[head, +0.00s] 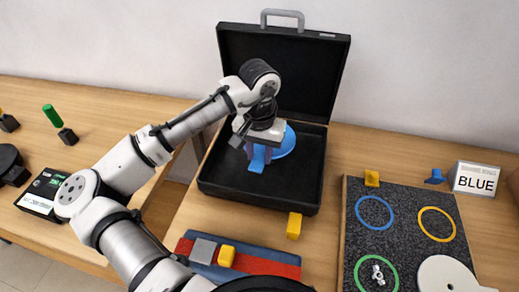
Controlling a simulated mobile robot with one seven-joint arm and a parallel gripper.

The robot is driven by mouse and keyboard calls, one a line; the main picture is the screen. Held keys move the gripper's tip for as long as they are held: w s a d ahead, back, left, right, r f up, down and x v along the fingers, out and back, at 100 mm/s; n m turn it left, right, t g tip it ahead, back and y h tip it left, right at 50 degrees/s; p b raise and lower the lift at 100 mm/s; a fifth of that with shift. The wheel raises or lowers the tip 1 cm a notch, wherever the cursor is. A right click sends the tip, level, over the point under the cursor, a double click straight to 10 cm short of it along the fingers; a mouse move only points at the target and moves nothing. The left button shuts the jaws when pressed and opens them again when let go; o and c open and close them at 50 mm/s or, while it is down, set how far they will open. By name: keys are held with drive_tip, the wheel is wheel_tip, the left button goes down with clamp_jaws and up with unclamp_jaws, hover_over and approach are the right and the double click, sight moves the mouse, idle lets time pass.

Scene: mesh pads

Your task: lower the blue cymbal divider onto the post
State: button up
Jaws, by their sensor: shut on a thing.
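My gripper (260,146) is over the open black case (208,186), pointing down. It is shut on the blue cymbal divider (286,142), a round blue piece that shows mostly to the right of and behind the jaws. A blue tab-like part (257,166) shows just below the jaws; I cannot tell whether it belongs to the divider. I cannot make out the post; the gripper and divider cover the middle of the case. The gap between the divider and the case floor cannot be judged. A card (475,181) on the right reads BLUE.
The case's raised lid (320,75) stands behind the gripper. A yellow block (294,226) is by the case's front edge. On the right, a dark speckled board (405,215) bears coloured rings and a white disc (446,277). A red and blue strip (280,265) holds small blocks.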

drive_tip(key=shift+f+b, duration=1.6)
drive_tip(key=shift+f, duration=1.6)
drive_tip(key=o, duration=1.1)
drive_tip(key=shift+c, duration=0.2)
wheel_tip(320, 180, up, 14)
drive_tip(key=shift+f+b, duration=0.1)
drive_tip(key=shift+b, duration=0.45)
